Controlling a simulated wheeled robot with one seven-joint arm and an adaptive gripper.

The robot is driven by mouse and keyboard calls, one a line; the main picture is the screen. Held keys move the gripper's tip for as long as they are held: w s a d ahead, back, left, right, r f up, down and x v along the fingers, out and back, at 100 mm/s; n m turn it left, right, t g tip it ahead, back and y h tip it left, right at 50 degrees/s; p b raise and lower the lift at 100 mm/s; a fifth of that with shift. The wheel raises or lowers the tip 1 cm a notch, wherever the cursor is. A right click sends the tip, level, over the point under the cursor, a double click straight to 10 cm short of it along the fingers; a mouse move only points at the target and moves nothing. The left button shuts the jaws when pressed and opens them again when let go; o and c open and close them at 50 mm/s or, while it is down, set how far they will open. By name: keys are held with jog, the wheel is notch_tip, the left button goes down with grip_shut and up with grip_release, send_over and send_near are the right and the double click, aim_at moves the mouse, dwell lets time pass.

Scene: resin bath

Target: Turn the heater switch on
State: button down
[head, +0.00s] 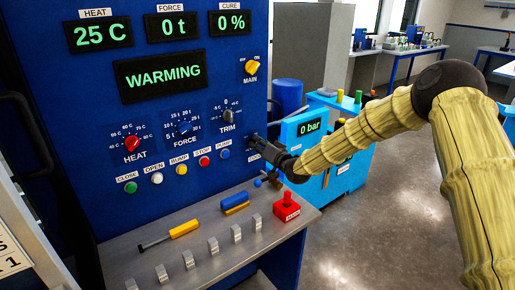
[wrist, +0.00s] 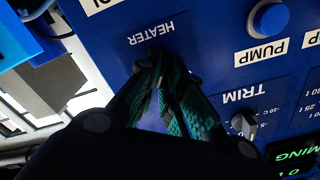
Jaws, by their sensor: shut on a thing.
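The dark fingers of my gripper (wrist: 172,66) are shut at the blue panel, right at the HEATER label (wrist: 160,30) in the wrist view, which looks upside down. The heater switch itself is hidden between and behind the fingertips, so its position cannot be seen. In the head view my gripper (head: 262,149) reaches the right edge of the blue control panel (head: 85,85), right of the blue PUMP button (head: 225,154). The display (head: 163,77) reads WARMING, and the heat display (head: 103,33) reads 25 C.
The TRIM knob (head: 227,116) and yellow MAIN switch (head: 252,67) are close to my gripper. A light-blue unit reading 0 bar (head: 309,127) stands behind my wrist. Open floor lies at the right.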

jog(key=shift+d+m+b, duration=0.15)
jog(key=shift+m+b, duration=0.2)
jog(key=shift+m, duration=0.55)
jog(key=c, duration=1.6)
grip_release()
jog(key=shift+o, duration=0.2)
jog(key=v, duration=1.2)
